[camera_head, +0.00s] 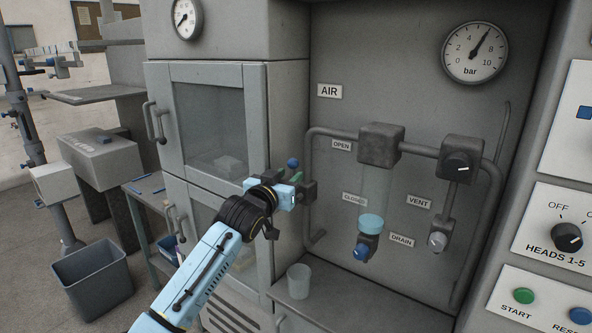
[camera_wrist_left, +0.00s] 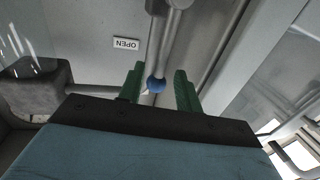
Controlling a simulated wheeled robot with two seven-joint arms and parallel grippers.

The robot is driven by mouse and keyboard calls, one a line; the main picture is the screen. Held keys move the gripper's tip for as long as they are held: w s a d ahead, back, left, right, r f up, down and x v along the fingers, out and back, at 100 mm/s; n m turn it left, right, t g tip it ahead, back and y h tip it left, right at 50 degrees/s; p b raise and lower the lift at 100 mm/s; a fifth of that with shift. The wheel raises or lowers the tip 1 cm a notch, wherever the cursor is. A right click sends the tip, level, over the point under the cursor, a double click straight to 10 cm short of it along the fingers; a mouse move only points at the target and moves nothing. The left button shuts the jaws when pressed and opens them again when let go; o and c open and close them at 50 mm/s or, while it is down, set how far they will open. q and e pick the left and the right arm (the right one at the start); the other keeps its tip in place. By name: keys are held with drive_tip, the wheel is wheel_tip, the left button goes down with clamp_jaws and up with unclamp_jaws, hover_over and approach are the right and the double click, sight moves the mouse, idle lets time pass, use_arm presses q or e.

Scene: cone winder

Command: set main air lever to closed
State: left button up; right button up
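The main air lever ends in a blue ball knob (camera_head: 293,163), in front of the pipe on the left of the AIR panel. The knob stands nearer the height of the OPEN label (camera_head: 342,145) than the CLOSED label (camera_head: 354,199). My left gripper (camera_head: 292,181) is close to the knob, its green fingertips just below it. In the left wrist view the blue knob (camera_wrist_left: 156,85) shows between the green fingers (camera_wrist_left: 159,88), with a gap visible to the right finger. The fingers are apart. Whether they touch the lever cannot be told. My right gripper is not in view.
A glass bowl (camera_head: 370,224) with a blue drain knob (camera_head: 361,252) hangs right of the lever. A cup (camera_head: 299,281) stands on the ledge below. A grey cabinet (camera_head: 213,118) stands left of the panel, behind my left arm.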

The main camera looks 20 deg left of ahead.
sight(292, 173)
use_arm(q)
drive_tip(key=shift+w+d, duration=0.2)
drive_tip(key=shift+w, duration=1.1)
drive_tip(key=shift+w+d, duration=0.2)
drive_tip(key=shift+w, duration=1.05)
clamp_jaws()
